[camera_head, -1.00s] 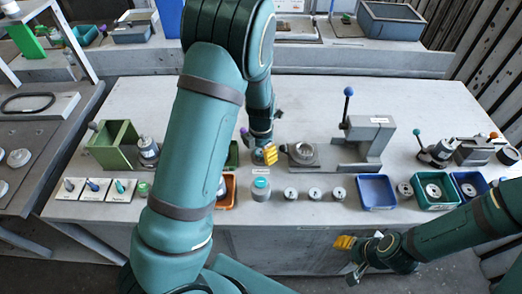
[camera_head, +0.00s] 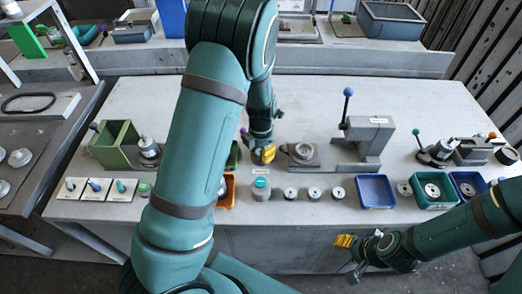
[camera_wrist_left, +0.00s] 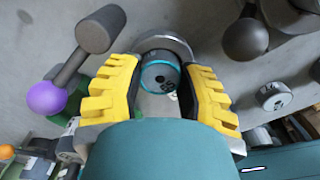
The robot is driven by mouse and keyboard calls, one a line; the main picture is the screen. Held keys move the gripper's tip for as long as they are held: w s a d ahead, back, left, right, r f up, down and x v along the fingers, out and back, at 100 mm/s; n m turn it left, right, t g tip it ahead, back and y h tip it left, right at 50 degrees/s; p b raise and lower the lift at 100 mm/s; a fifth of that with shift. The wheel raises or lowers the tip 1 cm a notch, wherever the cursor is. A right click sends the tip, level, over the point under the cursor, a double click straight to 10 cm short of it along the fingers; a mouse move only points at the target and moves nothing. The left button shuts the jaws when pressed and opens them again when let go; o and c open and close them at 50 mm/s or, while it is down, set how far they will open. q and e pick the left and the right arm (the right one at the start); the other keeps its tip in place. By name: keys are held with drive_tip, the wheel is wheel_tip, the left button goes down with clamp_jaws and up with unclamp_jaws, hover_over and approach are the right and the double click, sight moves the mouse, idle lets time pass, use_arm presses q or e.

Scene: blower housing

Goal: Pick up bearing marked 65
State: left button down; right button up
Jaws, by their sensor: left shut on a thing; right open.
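My left gripper (camera_head: 264,155) is low over the workbench, left of the grey press fixture. In the left wrist view its yellow fingers (camera_wrist_left: 162,95) are shut on a round teal-rimmed part (camera_wrist_left: 157,78) with a dark face. The face has small marks that I cannot read, so I cannot tell whether it says 65. In the head view this part is mostly hidden by the gripper. My right gripper (camera_head: 347,243) is open and empty, in front of the bench's front edge.
The press fixture (camera_head: 368,143) stands right of my left gripper. Small metal cylinders (camera_head: 314,193) and a teal-topped jar (camera_head: 261,188) line the front. A blue tray (camera_head: 377,192), a green tray (camera_head: 447,203) and an orange tray (camera_head: 230,190) hold the front too. The bench's back is clear.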

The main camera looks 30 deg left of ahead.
sight(261, 152)
idle(0.3)
use_arm(q)
drive_tip(key=shift+r+p, duration=3)
drive_tip(key=shift+r, duration=0.05)
